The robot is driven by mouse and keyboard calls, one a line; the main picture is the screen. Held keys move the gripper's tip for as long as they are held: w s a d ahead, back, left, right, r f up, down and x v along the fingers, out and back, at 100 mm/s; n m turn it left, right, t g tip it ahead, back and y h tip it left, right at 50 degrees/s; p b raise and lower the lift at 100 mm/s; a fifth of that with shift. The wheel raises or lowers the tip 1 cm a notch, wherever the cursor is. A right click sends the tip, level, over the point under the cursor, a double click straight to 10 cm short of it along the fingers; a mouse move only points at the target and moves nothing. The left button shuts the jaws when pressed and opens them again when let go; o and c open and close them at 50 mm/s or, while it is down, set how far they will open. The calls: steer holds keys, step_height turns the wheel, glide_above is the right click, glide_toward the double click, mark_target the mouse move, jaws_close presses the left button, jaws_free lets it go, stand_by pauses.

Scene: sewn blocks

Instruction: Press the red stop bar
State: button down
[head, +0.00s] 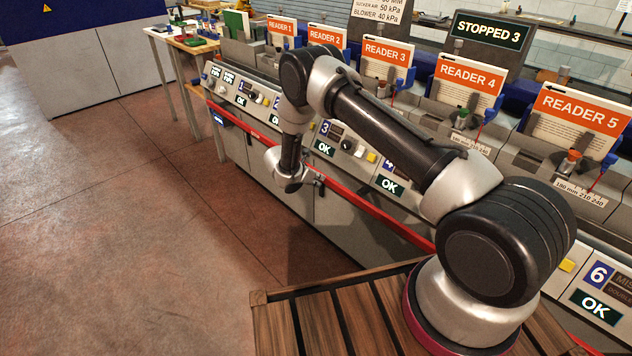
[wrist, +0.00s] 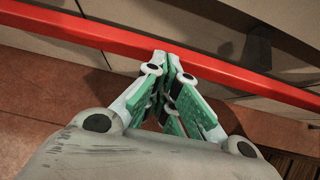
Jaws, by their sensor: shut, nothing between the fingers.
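The red stop bar (head: 375,209) runs level along the front of the grey machine, below its control panels. In the wrist view the bar (wrist: 240,80) crosses the upper part of the picture. My gripper (head: 319,183) hangs low in front of the machine, close to the bar. In the wrist view my gripper (wrist: 167,57) has its green-padded fingers together and empty, with the tips overlapping the bar's lower edge. I cannot tell whether they touch it. A dark sign (head: 487,32) reads "STOPPED 3".
Panels with OK displays (head: 391,186) and yellow buttons line the machine above the bar. Orange-headed reader cards (head: 467,78) stand on top. A slatted wooden platform (head: 325,312) lies under my arm's base. The floor (head: 130,230) at left is clear.

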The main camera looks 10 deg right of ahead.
steer(key=shift+w+d, duration=0.35)
steer(key=shift+d, duration=0.25)
steer(key=s+a+f+v, duration=0.1)
steer(key=f+v, duration=0.1)
steer(key=v, duration=1.1)
steer(key=shift+a, duration=0.3)
